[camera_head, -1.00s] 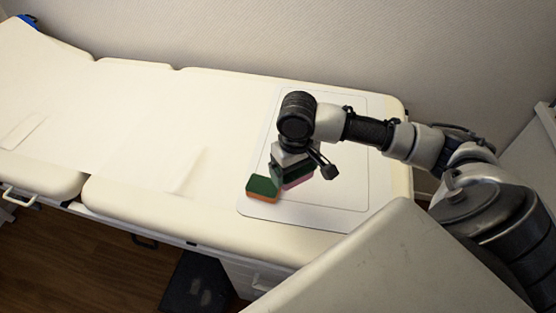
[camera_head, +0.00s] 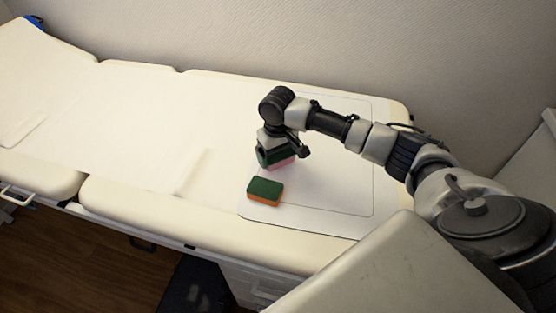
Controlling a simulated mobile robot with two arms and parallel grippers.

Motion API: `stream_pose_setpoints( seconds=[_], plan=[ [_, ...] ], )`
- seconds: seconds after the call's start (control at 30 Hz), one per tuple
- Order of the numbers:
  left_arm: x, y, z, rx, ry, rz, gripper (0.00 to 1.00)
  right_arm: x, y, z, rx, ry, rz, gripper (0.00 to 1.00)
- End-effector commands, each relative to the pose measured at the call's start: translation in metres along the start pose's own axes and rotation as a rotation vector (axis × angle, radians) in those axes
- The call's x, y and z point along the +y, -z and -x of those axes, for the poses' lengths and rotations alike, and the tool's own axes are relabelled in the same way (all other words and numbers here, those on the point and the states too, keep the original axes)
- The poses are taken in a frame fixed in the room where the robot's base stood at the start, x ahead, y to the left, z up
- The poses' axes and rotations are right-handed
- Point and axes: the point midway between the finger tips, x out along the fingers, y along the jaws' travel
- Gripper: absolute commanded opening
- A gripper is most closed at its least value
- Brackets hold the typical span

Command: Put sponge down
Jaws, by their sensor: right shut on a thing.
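My right gripper (camera_head: 272,154) is shut on a sponge with a dark green top and a pink lower layer (camera_head: 283,163). The gripper covers part of this sponge. I cannot tell whether it touches the white mat (camera_head: 330,195) below. A second sponge, green on top and orange below (camera_head: 265,191), lies flat near the mat's left front edge. It is apart from the gripper, nearer to me. My left gripper is not in view.
The mat lies on a long cream padded couch (camera_head: 120,115) against a wall (camera_head: 330,45). The mat's right part is clear. The couch's front edge drops to a wooden floor (camera_head: 90,245), with drawers (camera_head: 255,283) underneath.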

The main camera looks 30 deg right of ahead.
Motion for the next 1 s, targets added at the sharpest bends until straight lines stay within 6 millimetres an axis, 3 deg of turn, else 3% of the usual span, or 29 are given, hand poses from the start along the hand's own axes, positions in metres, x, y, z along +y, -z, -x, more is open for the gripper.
stream_pose_setpoints(
  seconds=[0.13, 0.5, 0.53, 0.57, 0.87, 1.0],
  plan=[
    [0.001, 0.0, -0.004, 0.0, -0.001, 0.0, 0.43, 0.0, -0.001, -0.023, -0.002, -0.001, 0.0, 0.7],
    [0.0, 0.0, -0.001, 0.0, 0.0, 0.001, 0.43, -0.001, -0.001, -0.026, -0.001, 0.001, 0.001, 0.7],
    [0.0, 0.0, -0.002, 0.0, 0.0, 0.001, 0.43, -0.001, -0.001, -0.026, 0.0, 0.001, 0.001, 0.94],
    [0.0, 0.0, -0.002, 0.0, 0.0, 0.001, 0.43, -0.001, -0.001, -0.026, 0.0, 0.001, 0.001, 0.98],
    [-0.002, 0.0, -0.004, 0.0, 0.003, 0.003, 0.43, 0.0, 0.0, -0.023, 0.001, -0.001, 0.0, 1.0],
    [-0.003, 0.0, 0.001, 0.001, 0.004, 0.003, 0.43, 0.0, 0.0, -0.003, 0.003, 0.0, 0.001, 1.0]
  ],
)
